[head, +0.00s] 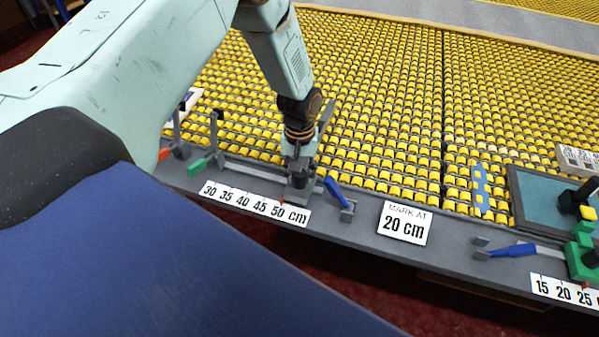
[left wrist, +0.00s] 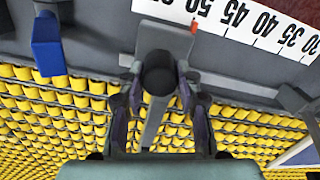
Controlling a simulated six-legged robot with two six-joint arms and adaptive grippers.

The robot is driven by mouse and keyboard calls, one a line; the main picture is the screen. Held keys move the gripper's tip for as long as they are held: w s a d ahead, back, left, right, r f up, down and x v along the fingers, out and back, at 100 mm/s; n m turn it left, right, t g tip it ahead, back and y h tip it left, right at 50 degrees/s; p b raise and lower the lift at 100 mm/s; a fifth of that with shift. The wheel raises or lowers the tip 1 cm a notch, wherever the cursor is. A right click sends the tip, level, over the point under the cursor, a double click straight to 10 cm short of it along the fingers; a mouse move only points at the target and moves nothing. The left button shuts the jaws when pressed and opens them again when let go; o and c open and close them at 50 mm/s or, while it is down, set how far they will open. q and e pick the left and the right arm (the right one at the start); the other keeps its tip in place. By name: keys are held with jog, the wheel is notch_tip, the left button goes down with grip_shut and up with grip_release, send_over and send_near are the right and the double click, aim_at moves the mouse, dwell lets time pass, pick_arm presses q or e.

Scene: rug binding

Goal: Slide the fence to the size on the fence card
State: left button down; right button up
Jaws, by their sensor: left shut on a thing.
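The fence (head: 298,195) is a grey sliding block with a dark knob, on a rail along the grey bench edge. Its red pointer (head: 282,200) stands near the 50 end of a white scale (head: 245,199) marked 30 to 50 cm. My left gripper (head: 300,170) reaches down and is shut on the knob. In the left wrist view the black knob (left wrist: 158,72) sits between the fingers, and the red pointer (left wrist: 194,27) is close to the 50. A white card (head: 404,223) reads "MARK AT 20 cm". I cannot read any fence card. My right gripper is not in view.
A blue-handled lever (head: 335,193) stands just right of the fence. Green (head: 201,164) and red (head: 164,154) handled parts stand left of the rail. A green slider (head: 580,258) with a 15–25 scale (head: 562,291) is at the right. Yellow ribbed matting (head: 400,100) lies behind.

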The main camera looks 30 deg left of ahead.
pick_arm(q)
jog(key=s+a+p, duration=0.1)
jog(key=a, duration=0.3)
jog(key=s+a+p, duration=0.1)
jog(key=a, duration=0.3)
jog(key=s+a+p, duration=0.1)
jog(key=a, duration=0.4)
jog(key=shift+s+a, duration=0.1)
jog(key=shift+s, duration=0.05)
jog(key=shift+a+p, duration=0.3)
jog(key=shift+a, duration=0.25)
jog(key=shift+s+a, duration=0.15)
jog(key=shift+a, duration=0.05)
jog(key=c, duration=0.9)
grip_release()
jog(key=shift+r, duration=0.1)
